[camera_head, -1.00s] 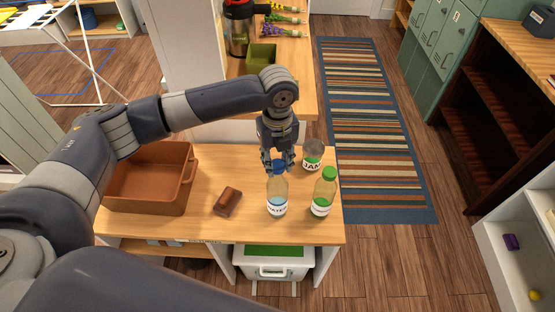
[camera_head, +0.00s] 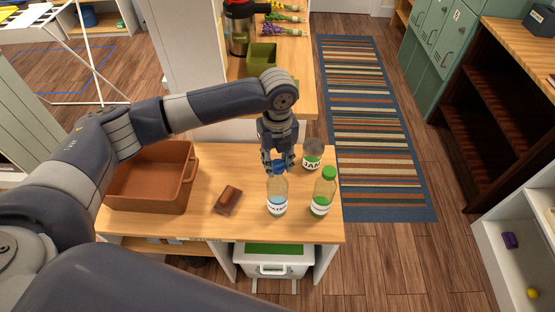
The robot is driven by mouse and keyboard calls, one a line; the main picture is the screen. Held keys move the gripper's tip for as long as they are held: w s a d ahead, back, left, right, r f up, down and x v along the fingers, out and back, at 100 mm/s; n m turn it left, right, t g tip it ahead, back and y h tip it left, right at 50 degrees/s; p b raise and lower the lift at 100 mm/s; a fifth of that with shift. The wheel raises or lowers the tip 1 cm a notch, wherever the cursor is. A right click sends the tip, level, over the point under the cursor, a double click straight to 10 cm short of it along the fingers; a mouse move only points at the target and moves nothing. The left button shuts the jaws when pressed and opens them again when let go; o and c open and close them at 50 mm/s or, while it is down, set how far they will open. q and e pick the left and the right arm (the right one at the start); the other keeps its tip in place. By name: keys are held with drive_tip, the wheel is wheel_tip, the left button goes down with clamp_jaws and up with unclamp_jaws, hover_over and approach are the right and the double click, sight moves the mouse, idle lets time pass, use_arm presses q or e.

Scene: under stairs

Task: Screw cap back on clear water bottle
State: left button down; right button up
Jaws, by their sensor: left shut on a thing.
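The clear water bottle (camera_head: 277,195) stands upright on the wooden counter, with a white and blue label low on its side. My left gripper (camera_head: 279,164) comes down from above at the bottle's top. It is shut on the blue cap (camera_head: 279,168), which is at the bottle's mouth and partly covered by the fingers. I cannot tell whether the cap is threaded on or only resting there. My right gripper is not in view.
A green-capped bottle (camera_head: 323,193) stands close on the right, with a jam jar (camera_head: 312,154) behind it. A small brown block (camera_head: 228,200) and a brown bin (camera_head: 150,188) are to the left. The wooden counter (camera_head: 240,231) is clear in front.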

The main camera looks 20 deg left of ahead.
use_arm(q)
drive_tip(key=shift+f, duration=0.3)
idle(0.5)
drive_tip(key=shift+f, duration=0.75)
